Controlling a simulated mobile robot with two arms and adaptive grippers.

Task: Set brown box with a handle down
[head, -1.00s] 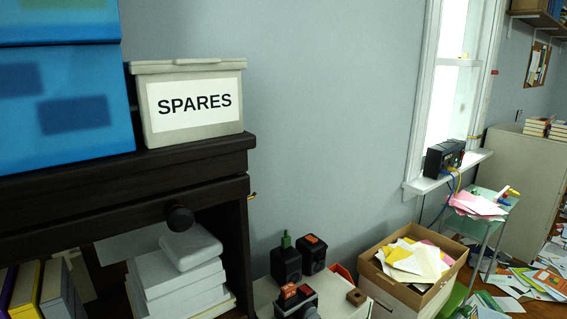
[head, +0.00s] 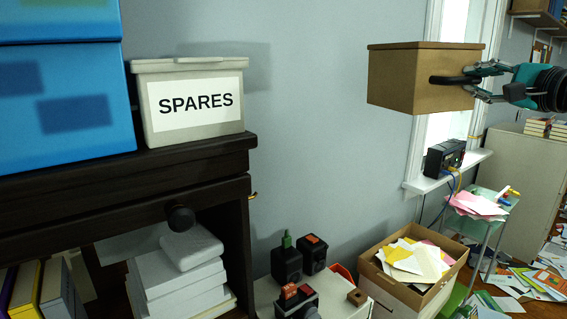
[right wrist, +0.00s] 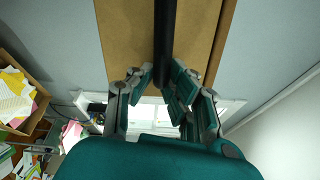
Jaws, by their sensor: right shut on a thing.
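The brown box with a handle (head: 405,80) hangs in the air at the upper right of the head view, in front of the window. It looks roughly level, with its lid on. My right gripper (head: 478,82) is shut on the box's black handle (head: 452,79), coming in from the right. In the right wrist view the brown box (right wrist: 125,40) fills the top middle, and the dark handle (right wrist: 163,45) runs down between the fingers of the right gripper (right wrist: 163,85). My left gripper is not in view.
A dark wooden shelf (head: 210,152) at left carries a SPARES bin (head: 190,65) and blue boxes (head: 75,100). Its top right end is narrow. Below are an open carton of papers (head: 400,297), black devices (head: 286,262) and a windowsill device (head: 444,157). Papers litter the right floor.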

